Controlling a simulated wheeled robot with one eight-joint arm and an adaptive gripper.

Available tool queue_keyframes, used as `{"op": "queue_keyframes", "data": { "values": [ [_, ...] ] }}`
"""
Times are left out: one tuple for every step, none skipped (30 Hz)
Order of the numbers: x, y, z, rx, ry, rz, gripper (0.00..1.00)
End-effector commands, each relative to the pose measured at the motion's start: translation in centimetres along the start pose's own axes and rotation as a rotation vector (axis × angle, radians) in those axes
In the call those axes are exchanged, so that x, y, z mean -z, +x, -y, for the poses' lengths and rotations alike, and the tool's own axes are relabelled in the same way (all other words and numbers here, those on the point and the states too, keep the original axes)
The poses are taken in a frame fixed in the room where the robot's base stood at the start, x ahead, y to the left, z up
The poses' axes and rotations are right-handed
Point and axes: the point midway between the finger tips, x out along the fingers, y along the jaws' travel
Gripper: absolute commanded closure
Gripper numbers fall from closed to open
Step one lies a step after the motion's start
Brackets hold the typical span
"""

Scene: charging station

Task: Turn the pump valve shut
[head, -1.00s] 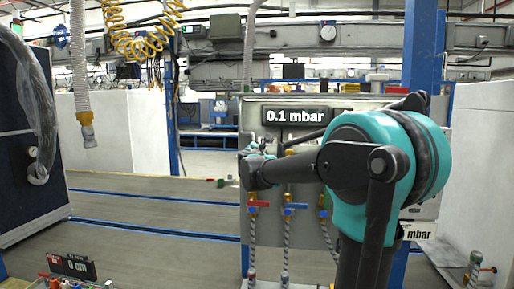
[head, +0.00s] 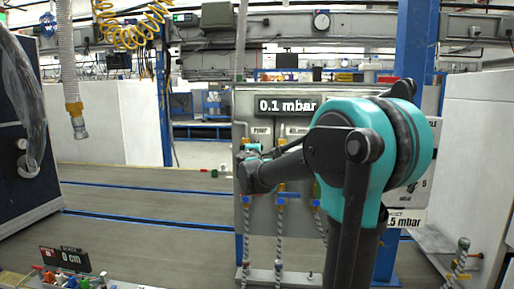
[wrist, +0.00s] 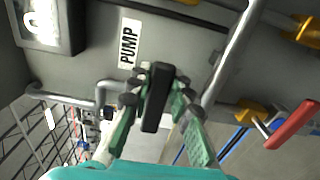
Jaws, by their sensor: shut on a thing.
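In the wrist view, the pump valve's black handle (wrist: 157,97) sits below the PUMP label (wrist: 130,42). It lies roughly along the direction of the label's lettering. My gripper (wrist: 158,112) has its green fingers on either side of the handle and is shut on it. In the head view, my gripper (head: 250,152) is at the left side of the grey panel, just under the PUMP label (head: 260,131). My arm hides part of the panel, and the handle cannot be made out there. The panel display (head: 287,106) reads 0.1 mbar.
A red lever (wrist: 292,124) on a brass fitting is close to my gripper. A pipe (wrist: 232,55) runs past the handle. A second display (head: 405,221) is partly hidden.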

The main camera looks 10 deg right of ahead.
Motion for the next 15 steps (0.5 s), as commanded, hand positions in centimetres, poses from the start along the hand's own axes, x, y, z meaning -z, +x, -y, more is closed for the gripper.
{"op": "queue_keyframes", "data": {
  "values": [
    [-0.06, -0.03, 0.13, 0.0, 0.009, 0.001, 1.0],
    [-0.06, -0.03, 0.16, 0.0, 0.015, 0.001, 1.0],
    [-0.06, -0.03, 0.2, 0.0, 0.022, 0.001, 1.0],
    [-0.06, -0.03, 0.22, 0.0, 0.026, 0.001, 1.0],
    [-0.06, -0.03, 0.23, 0.0, 0.029, 0.001, 1.0],
    [-0.06, -0.03, 0.25, 0.0, 0.032, 0.001, 1.0],
    [-0.06, -0.03, 0.26, 0.0, 0.033, 0.001, 1.0],
    [-0.06, -0.03, 0.27, 0.0, 0.035, 0.001, 1.0],
    [-0.06, -0.03, 0.28, 0.0, 0.036, 0.001, 1.0],
    [-0.06, -0.03, 0.28, 0.0, 0.036, 0.001, 1.0],
    [-0.06, -0.03, 0.28, 0.0, 0.036, 0.001, 1.0],
    [-0.06, -0.04, 0.28, 0.001, 0.036, 0.001, 1.0],
    [-0.06, -0.04, 0.28, 0.001, 0.036, 0.001, 1.0],
    [-0.06, -0.04, 0.29, 0.001, 0.036, 0.001, 1.0],
    [-0.06, -0.04, 0.29, 0.001, 0.036, 0.001, 1.0]
  ]
}}
